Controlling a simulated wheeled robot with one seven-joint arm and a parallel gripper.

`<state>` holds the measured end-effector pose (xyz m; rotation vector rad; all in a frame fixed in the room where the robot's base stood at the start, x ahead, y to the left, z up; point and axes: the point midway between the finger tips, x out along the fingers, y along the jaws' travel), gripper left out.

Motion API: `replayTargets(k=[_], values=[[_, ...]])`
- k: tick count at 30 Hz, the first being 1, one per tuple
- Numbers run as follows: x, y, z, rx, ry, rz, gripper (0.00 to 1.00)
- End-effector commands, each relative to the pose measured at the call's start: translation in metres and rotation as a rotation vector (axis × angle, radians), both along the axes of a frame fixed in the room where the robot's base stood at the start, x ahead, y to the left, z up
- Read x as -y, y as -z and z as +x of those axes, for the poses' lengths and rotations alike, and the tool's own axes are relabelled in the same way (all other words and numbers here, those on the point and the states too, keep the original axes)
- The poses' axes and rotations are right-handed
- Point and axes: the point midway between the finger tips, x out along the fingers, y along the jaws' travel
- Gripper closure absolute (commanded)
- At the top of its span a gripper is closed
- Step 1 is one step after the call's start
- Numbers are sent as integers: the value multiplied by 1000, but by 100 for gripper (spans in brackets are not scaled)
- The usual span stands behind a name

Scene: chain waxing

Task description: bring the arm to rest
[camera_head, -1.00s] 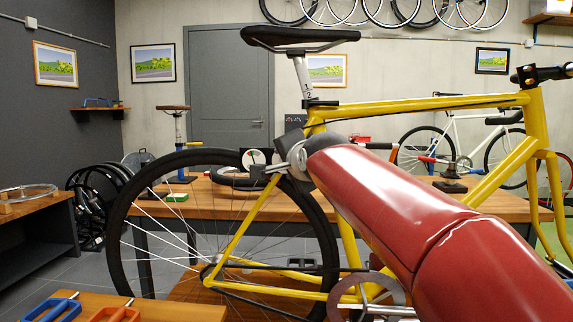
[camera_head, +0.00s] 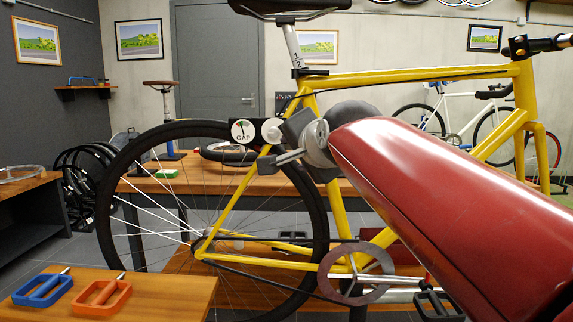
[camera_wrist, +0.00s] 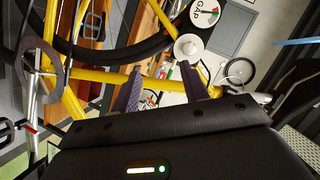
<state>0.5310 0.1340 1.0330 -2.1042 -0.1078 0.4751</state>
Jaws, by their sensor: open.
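My arm is the large red link at the right of the head view, reaching toward the yellow bicycle (camera_head: 328,205). My gripper (camera_head: 280,148) is in front of the frame, near the seat tube and the top of the rear wheel (camera_head: 116,170). In the wrist view my gripper (camera_wrist: 163,88) has its two dark fingers spread, with nothing held between them. A yellow frame tube passes beyond the fingers there. A round dial marked GAP (camera_head: 243,130) shows just left of my gripper; it also shows in the wrist view (camera_wrist: 205,12). I cannot tell the gap between gripper and frame.
The chainring (camera_head: 355,275) and a black pedal (camera_head: 440,305) are below my arm. A wooden bench stands behind the bicycle. A white bicycle (camera_head: 455,125) is at the back right.

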Motion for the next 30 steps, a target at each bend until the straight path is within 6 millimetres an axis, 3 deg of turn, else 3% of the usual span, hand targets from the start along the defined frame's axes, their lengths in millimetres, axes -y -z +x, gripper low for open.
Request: replayTargets(k=[9, 15, 18, 21, 30], values=[[89, 176, -127, -315, -129, -581, 55], [122, 271, -209, -494, -304, -806, 55], [129, 300, -236, -546, -374, -864, 55], [133, 316, -250, -574, -419, -895, 55], [134, 322, -255, -584, -434, -905, 55]])
